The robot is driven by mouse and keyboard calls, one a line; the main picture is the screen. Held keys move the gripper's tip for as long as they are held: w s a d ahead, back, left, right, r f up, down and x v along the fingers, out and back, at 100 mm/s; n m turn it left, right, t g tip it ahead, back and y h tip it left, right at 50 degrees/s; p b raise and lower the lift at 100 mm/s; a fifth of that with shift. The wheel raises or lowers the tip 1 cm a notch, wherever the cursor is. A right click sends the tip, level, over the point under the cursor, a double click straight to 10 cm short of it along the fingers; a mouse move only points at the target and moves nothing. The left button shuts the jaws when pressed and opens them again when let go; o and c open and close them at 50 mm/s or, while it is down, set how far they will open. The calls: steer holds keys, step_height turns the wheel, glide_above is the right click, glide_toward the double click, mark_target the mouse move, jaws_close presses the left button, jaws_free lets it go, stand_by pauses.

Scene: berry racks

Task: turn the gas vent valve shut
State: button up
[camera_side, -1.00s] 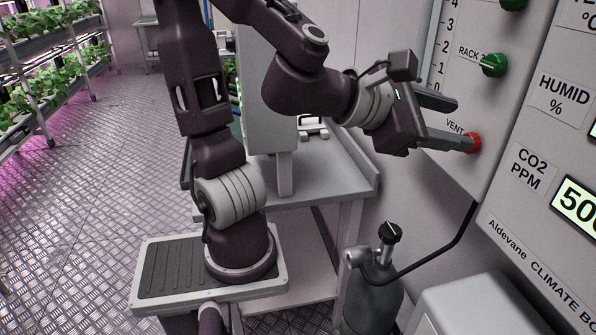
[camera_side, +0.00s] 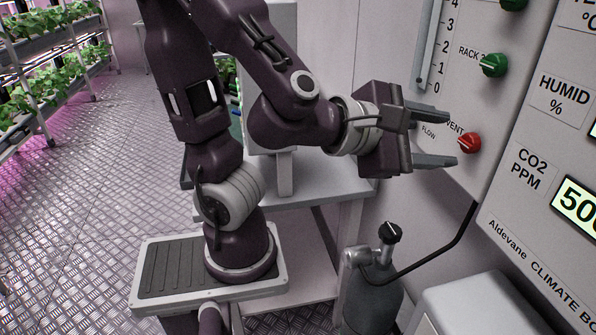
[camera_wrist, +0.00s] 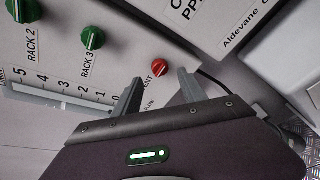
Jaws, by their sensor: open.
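The vent valve is a small red knob (camera_side: 469,143) low on the grey wall panel, beside the word VENT. It also shows in the wrist view (camera_wrist: 159,69), just beyond the fingertips. My gripper (camera_side: 448,140) is open and empty, its two grey fingers pointing at the panel just left of the knob in the side view. In the wrist view the fingers (camera_wrist: 158,82) stand apart with the knob ahead, nearer the right finger. The fingers do not appear to touch the knob. Part of the VENT label is hidden behind a finger.
A green RACK 3 knob (camera_side: 494,65) sits above the red one, beside a numbered flow scale (camera_side: 432,50). A grey gas cylinder (camera_side: 372,290) with a black-topped valve (camera_side: 389,232) and hose stands below. A climate box (camera_side: 560,170) is at the right.

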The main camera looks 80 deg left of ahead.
steer(key=s+a+f+n+g+y, duration=0.5)
steer(key=s+a+n, duration=0.4)
steer(key=n, duration=1.1)
steer(key=s+d+f+n+g+h, duration=0.1)
steer(key=s+d+n+g+h, duration=0.2)
steer(key=n, duration=0.9)
steer(key=s+d+n+g+h, duration=0.1)
steer(key=s+d+n+h, duration=0.25)
steer(key=n, duration=0.75)
steer(key=s+a+f+m+g+y, duration=0.2)
steer(key=a+f+g+y, duration=0.1)
steer(key=a+y, duration=0.3)
steer(key=shift+a+f+m+g, duration=0.3)
steer(key=shift+a+f+g, duration=0.1)
steer(key=shift+a, duration=0.25)
